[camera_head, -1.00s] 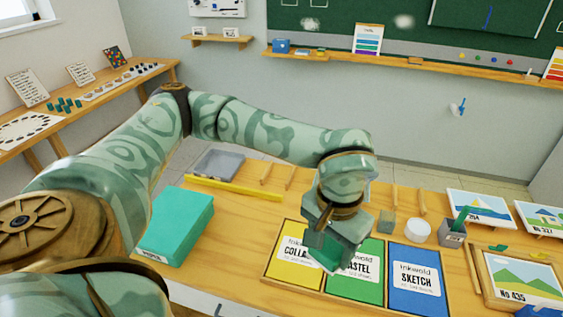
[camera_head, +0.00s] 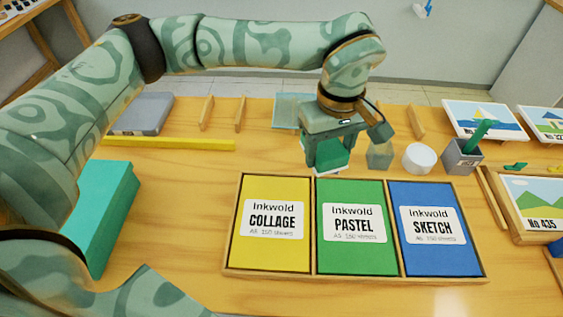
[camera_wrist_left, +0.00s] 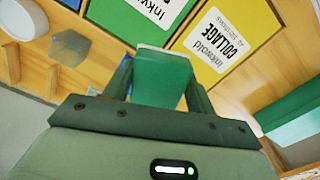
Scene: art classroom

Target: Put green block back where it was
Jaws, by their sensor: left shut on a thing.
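My left gripper (camera_head: 327,152) points down just behind the pad tray and is shut on a green block (camera_head: 334,153) with a white lower edge. In the left wrist view the green block (camera_wrist_left: 160,78) sits between the two fingers, its pale end facing the pads. The wooden tray (camera_head: 350,277) has three compartments, holding a yellow COLLAGE pad (camera_head: 270,252), a green PASTEL pad (camera_head: 355,258) and a blue SKETCH pad (camera_head: 440,258). Whether the held block touches the table is hard to tell. My right gripper is not in view.
A grey faceted block (camera_head: 380,154) and a white round pot (camera_head: 419,158) stand just right of the gripper. A pale translucent panel (camera_head: 288,112) is behind it. A yellow strip (camera_head: 180,144) and a teal box (camera_head: 108,215) lie left. Bare table lies between box and tray.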

